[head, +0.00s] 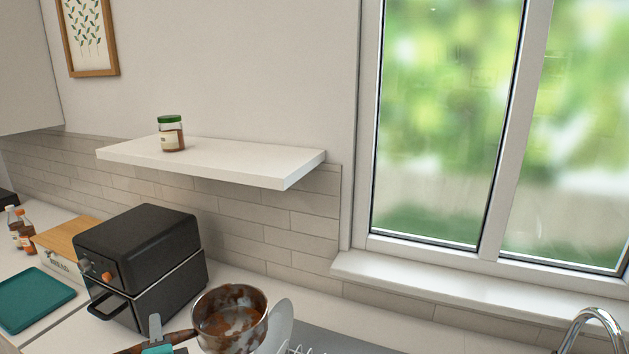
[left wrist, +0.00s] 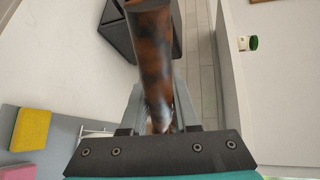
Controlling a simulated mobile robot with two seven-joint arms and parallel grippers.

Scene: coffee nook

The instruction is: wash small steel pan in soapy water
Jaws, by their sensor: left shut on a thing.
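The small steel pan (head: 230,318) is at the bottom of the head view, coated with brown, rusty-looking grime inside and out. Its brown-stained handle points to the lower left. My left gripper (head: 158,338) is shut on this handle, and in the left wrist view the mottled brown handle (left wrist: 152,60) runs between the fingers. The pan's bowl is up at counter level in front of a white plate; whether it touches anything below cannot be told. My right gripper is not in view. No soapy water shows.
A black oven-like appliance (head: 140,262) stands close left of the pan. A white plate (head: 281,325) and a grey surface (head: 325,342) lie to the right, with a chrome faucet (head: 597,318) farther right. A yellow sponge (left wrist: 31,129) shows in the left wrist view.

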